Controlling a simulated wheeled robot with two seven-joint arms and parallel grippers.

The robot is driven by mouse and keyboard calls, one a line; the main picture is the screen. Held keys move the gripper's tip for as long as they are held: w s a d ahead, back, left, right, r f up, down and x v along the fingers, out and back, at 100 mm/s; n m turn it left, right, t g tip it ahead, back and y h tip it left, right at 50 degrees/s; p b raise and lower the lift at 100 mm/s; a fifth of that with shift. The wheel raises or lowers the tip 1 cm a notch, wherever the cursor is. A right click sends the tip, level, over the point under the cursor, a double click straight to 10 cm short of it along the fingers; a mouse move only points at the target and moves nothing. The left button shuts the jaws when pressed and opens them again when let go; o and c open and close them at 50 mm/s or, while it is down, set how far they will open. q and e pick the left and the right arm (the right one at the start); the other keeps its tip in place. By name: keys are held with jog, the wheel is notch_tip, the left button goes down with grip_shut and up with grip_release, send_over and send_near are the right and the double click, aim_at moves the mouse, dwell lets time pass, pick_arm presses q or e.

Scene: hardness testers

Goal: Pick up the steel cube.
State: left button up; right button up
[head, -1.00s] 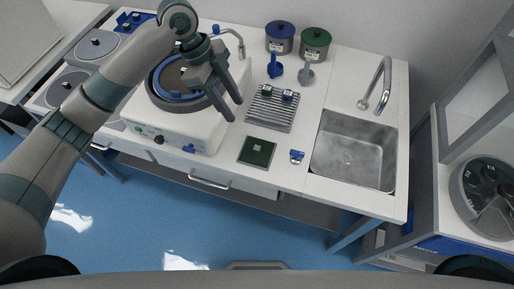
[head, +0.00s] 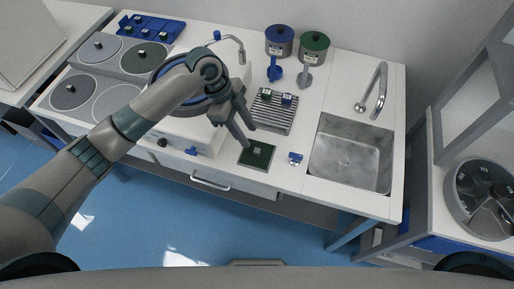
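The steel cube (head: 256,150) looks like a small light grey block on a dark green square pad (head: 265,161) near the front of the white bench. My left gripper (head: 249,137) is above the bench, just behind and left of the cube in the head view. Its two fingers are apart with nothing between them. One fingertip appears very close to the cube in the picture; its height above the pad is hard to tell. My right gripper is not in view.
A slatted rack (head: 272,112) with small green and blue blocks sits behind the pad. A blue item (head: 295,158) lies to the right, beside the sink (head: 350,155). Blue (head: 279,42) and green (head: 314,45) canisters stand at the back. My arm partly covers the polishing machine (head: 180,134).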

aim_at(257, 150)
pick_arm(q)
jog(key=shift+p+x, duration=0.3)
jog(key=shift+x, duration=1.1)
jog(key=shift+s+d+f+p, duration=0.1)
jog(key=shift+d+f+p, duration=0.05)
jog(key=shift+f+p, duration=0.45)
jog(key=p+x, duration=0.1)
jog(key=x, duration=0.2)
jog(key=shift+p, duration=0.3)
jog(key=shift+f, duration=0.55)
grip_shut()
